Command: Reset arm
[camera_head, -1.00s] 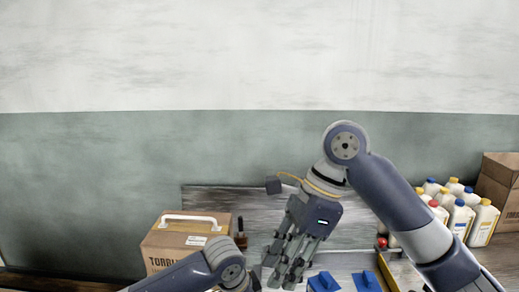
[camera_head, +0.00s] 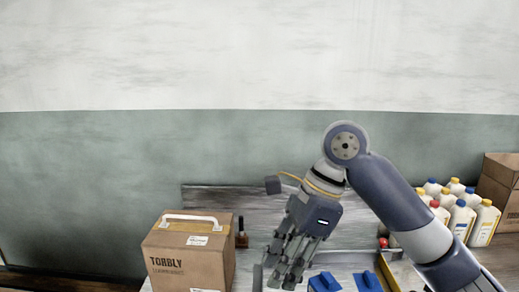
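My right gripper (camera_head: 283,277) hangs from the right arm near the middle of the head view, its fingers pointing down over the work surface. Its fingers overlap from this angle, so I cannot tell whether they are open or shut. My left gripper and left arm are out of view.
A cardboard box with a white handle (camera_head: 190,250) stands at the left. Several oil bottles (camera_head: 484,226) and a brown carton (camera_head: 499,184) stand at the back right. Blue objects (camera_head: 367,281) lie at the bottom, right of the gripper. A green-and-white wall is behind.

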